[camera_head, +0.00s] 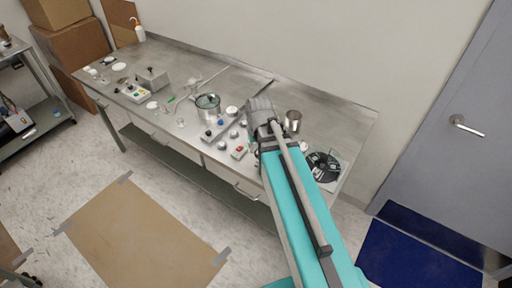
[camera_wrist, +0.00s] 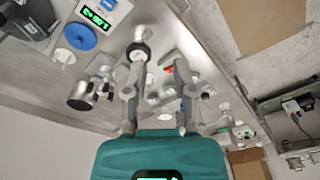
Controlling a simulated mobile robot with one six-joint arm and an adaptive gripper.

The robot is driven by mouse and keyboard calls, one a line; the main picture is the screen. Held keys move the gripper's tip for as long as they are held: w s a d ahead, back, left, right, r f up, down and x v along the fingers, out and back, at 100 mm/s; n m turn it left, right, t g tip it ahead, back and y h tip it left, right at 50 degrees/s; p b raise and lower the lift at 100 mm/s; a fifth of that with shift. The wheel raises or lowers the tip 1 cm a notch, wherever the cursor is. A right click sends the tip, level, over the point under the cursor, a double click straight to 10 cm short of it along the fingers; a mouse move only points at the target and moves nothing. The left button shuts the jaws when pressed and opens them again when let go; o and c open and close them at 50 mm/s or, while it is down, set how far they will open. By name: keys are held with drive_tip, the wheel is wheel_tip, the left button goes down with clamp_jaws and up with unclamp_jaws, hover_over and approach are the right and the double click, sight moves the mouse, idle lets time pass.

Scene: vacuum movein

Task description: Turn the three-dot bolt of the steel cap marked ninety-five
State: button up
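My gripper (camera_wrist: 158,70) shows in the wrist view with its two grey fingers spread apart and nothing visibly held between them. In the head view, my teal arm reaches over the steel bench (camera_head: 335,115), and its grey wrist hides the fingertips. A round pale-faced part with a dark rim (camera_wrist: 138,51) sits by the tip of the left finger in the wrist view. Several small round steel or white pieces lie on the bench beyond and between the fingers. No ninety-five mark or three-dot bolt is readable, so I cannot tell which piece is the cap.
A steel pot (camera_head: 207,107), a metal cup (camera_head: 293,121) and a black round device (camera_head: 323,166) stand on the bench. Small control boxes line its front edge. A blue disc (camera_wrist: 80,36) and a green-lit display (camera_wrist: 96,18) show in the wrist view. Brown sheeting (camera_head: 140,240) covers floor in front.

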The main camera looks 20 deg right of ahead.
idle(0.4)
drive_tip(key=n+t, duration=0.2)
drive_tip(key=t, duration=0.2)
approach(282, 123)
wheel_tip(282, 123, up, 4)
drive_tip(key=d, duration=0.1)
drive_tip(key=shift+s+f+y, duration=0.25)
drive_tip(key=shift+s+y, duration=0.05)
drive_tip(key=shift+s, duration=0.1)
drive_tip(key=shift+b, duration=0.3)
drive_tip(key=b+x, duration=0.8)
drive_tip(key=x, duration=0.1)
drive_tip(key=b+x, duration=0.4)
drive_tip(key=shift+s+a+f+b, duration=0.15)
drive_tip(key=shift+f+b, duration=0.15)
drive_tip(key=shift+f, duration=0.15)
clamp_jaws()
